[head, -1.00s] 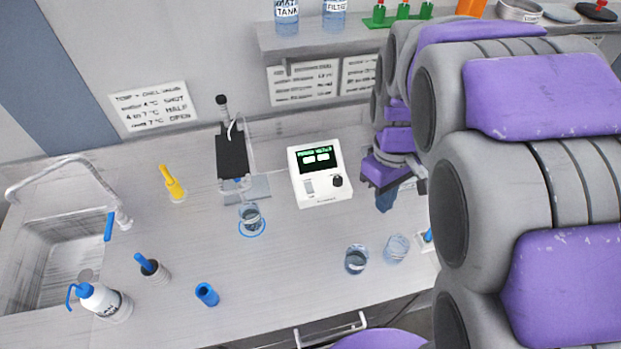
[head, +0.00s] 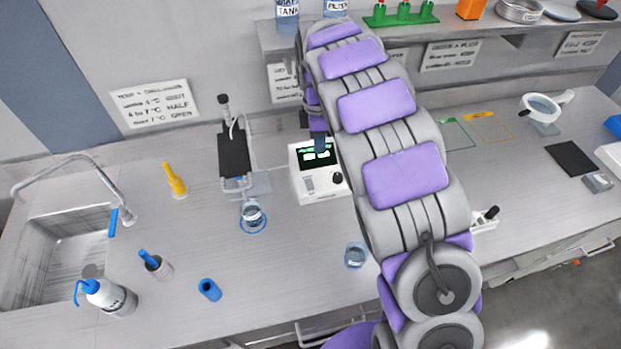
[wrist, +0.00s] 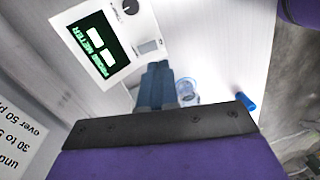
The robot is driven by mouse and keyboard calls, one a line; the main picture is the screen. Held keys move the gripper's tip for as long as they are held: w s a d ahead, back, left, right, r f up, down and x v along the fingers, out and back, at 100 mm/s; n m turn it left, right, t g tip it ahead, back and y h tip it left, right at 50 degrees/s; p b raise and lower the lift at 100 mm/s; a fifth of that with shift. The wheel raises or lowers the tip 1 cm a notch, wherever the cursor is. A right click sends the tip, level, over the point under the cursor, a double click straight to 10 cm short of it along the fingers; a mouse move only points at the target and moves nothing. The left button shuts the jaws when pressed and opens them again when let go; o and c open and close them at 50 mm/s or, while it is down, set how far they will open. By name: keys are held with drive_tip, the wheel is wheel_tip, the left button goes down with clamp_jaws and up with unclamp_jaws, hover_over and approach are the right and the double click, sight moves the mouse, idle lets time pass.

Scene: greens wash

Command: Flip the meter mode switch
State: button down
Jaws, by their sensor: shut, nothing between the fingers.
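The white probe meter (head: 330,193) stands on the bench, with a lit green display, a pale mode switch (head: 309,184) and a black knob (head: 338,178) on its front. In the wrist view the meter (wrist: 120,68) is at upper left, with the pale switch (wrist: 150,47) and the knob (wrist: 131,7). My gripper (head: 319,150) is at the meter's display in the head view, partly covering it. The wrist view shows its fingers (wrist: 155,80) shut and empty, pointing near the switch. Whether they touch the meter is unclear.
A stirrer stand (head: 232,150) and a beaker (head: 252,214) are left of the meter. Another beaker (head: 356,255) stands in front, also seen in the wrist view (wrist: 187,89). A shelf (head: 440,38) runs above. My arm hides bench space to the right.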

sight(311, 187)
drive_tip(key=a+f+n, duration=0.1)
drive_tip(key=w+a+f, duration=0.1)
drive_tip(key=shift+w+a+n, duration=0.3)
drive_tip(key=shift+a+n, duration=0.1)
drive_tip(key=f, duration=0.4)
drive_tip(key=s+f+b, duration=0.1)
drive_tip(key=f, duration=0.8)
drive_tip(key=shift+s+d+f, duration=0.3)
drive_tip(key=shift+s+f, duration=0.05)
drive_tip(key=shift+f, duration=0.25)
drive_tip(key=shift+w+a+r, duration=0.2)
drive_tip(key=shift+w+a, duration=0.05)
drive_tip(key=shift+w, duration=0.5)
